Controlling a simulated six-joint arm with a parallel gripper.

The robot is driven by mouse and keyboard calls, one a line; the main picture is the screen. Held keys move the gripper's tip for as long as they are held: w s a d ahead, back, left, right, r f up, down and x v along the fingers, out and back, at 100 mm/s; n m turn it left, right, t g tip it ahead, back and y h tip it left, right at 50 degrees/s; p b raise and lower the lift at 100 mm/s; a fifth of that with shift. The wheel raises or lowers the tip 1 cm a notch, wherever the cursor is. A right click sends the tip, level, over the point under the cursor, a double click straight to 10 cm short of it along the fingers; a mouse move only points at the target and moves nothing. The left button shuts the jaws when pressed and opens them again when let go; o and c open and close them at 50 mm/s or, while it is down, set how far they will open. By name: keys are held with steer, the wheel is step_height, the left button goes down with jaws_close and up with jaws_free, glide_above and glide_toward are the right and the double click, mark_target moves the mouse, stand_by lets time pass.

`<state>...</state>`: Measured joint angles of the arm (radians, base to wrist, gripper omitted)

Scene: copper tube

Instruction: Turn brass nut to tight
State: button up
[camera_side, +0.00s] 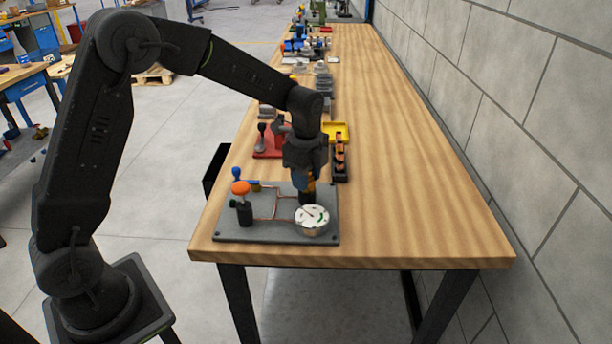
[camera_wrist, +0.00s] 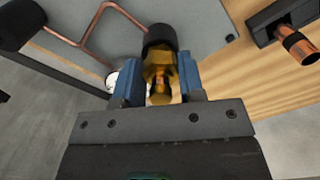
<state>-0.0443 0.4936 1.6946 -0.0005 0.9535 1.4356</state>
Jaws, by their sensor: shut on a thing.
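The brass nut (camera_wrist: 158,66) sits between the two blue fingers of my gripper (camera_wrist: 161,84) in the wrist view, with a black cylindrical post (camera_wrist: 160,38) just beyond it. A short copper end shows inside the brass. My gripper (camera_side: 308,188) points down over the grey plate (camera_side: 262,228) in the side view, and it is shut on the nut. In the side view the nut is mostly hidden by the fingers. A thin copper tube (camera_wrist: 87,38) runs bent along the plate.
A round white dial gauge (camera_side: 312,216) stands close in front of my gripper. An orange-topped black post (camera_side: 241,190) and a blue knob (camera_side: 236,172) are at the plate's left. Behind are a black holder with copper fittings (camera_side: 340,158) and a yellow tray (camera_side: 336,128). The table's right side is clear.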

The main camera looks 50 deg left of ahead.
steer(key=shift+m, duration=1.1)
steer(key=o, duration=0.9)
steer(key=shift+r, duration=0.1)
step_height(320, 180, up, 14)
steer(key=shift+f, duration=0.15)
